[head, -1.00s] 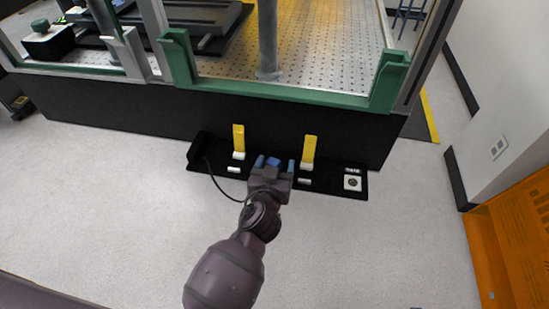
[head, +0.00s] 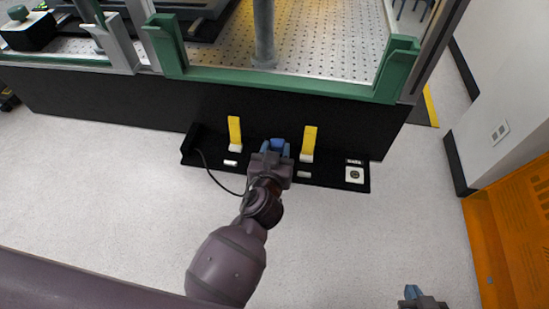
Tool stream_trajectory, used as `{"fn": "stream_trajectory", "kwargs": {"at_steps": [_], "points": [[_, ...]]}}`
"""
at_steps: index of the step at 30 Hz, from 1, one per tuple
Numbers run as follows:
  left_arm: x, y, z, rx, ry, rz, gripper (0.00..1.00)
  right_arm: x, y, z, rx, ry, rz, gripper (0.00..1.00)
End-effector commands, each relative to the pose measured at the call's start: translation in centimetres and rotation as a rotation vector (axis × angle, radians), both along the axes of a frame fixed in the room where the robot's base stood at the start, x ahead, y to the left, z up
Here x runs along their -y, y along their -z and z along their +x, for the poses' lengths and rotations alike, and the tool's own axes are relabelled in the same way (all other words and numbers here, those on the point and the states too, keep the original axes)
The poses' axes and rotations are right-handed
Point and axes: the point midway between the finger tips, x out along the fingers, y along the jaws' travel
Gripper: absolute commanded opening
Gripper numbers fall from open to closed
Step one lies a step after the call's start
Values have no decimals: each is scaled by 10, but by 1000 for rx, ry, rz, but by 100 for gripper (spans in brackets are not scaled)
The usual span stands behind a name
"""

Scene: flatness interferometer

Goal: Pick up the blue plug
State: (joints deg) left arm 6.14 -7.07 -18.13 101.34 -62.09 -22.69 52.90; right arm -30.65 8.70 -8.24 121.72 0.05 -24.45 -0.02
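The blue plug (head: 278,143) is at the middle of the black shelf (head: 325,180), between two yellow levers. My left gripper (head: 277,150) reaches over the shelf, its blue-tipped fingers close against both sides of the plug. It looks shut on the plug; the plug's lower part is hidden by the gripper. A thin black cable (head: 209,174) loops from the shelf's left end toward the gripper. My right gripper (head: 412,293) shows only partly at the bottom edge, far from the plug; its opening cannot be made out.
The yellow levers, left (head: 234,131) and right (head: 309,141), stand close on either side. A white square with a dark round centre (head: 354,175) is at the shelf's right end. Behind is the black base with a green frame (head: 280,81). An orange panel (head: 510,230) stands at right. Floor in front is clear.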

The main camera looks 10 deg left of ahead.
Motion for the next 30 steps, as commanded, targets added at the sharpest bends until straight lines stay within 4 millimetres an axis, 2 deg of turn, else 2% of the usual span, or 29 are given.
{"fn": "stream_trajectory", "kwargs": {"at_steps": [10,13,17,22,30], "points": [[0,2,-1,-4,0,0,13,0,1,-2,-4,0,0,0],[0,-3,0,-2,-1,0,13,0,-2,0,2,-1,-1,0],[0,-23,1,6,-1,0,13,0,-14,4,21,-2,-1,0],[0,-57,1,10,1,-2,13,-1,-27,8,40,-3,0,0],[0,-93,0,5,0,0,13,1,-30,1,33,5,0,0]]}}
